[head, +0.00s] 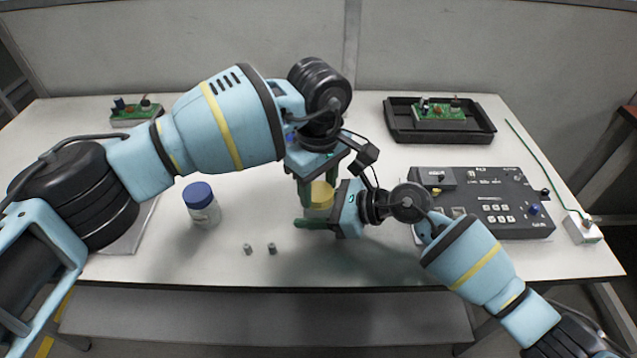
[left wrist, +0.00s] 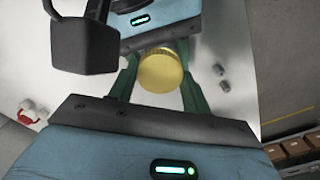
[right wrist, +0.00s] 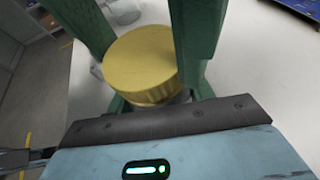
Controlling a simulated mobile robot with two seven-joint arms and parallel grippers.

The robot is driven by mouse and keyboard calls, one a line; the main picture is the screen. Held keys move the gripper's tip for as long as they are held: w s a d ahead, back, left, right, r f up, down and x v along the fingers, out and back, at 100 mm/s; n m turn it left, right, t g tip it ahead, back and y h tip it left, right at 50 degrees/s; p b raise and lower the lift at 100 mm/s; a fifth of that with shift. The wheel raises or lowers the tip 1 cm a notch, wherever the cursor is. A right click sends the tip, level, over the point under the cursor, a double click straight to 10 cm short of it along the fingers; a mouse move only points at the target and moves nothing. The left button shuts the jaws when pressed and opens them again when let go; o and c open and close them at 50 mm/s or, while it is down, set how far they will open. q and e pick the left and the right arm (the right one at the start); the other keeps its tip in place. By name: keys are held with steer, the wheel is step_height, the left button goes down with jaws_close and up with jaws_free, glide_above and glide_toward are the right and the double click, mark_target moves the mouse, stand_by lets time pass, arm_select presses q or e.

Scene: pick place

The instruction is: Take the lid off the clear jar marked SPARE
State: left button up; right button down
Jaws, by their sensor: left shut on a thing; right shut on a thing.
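A jar with a gold lid (head: 322,194) stands near the middle of the table, mostly hidden by my grippers; any label on it is hidden. The lid also shows in the left wrist view (left wrist: 160,70) and the right wrist view (right wrist: 140,65). My left gripper (head: 318,191) points down from above, shut with its green fingers on either side of the lid. My right gripper (head: 318,213) reaches in low from the right, shut around the jar body below the lid. A second jar with a blue lid (head: 198,195) stands upright to the left; its label is unreadable.
Two small grey parts (head: 260,249) lie near the front edge. A black control panel (head: 485,232) is at right, with a black tray (head: 397,125) holding a green board behind it. Another green board (head: 135,118) is at back left. A white box (head: 583,230) trails a green wire.

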arm_select(q)
steer(key=n, duration=1)
steer(key=o, duration=1.1)
steer(key=shift+r, duration=0.1)
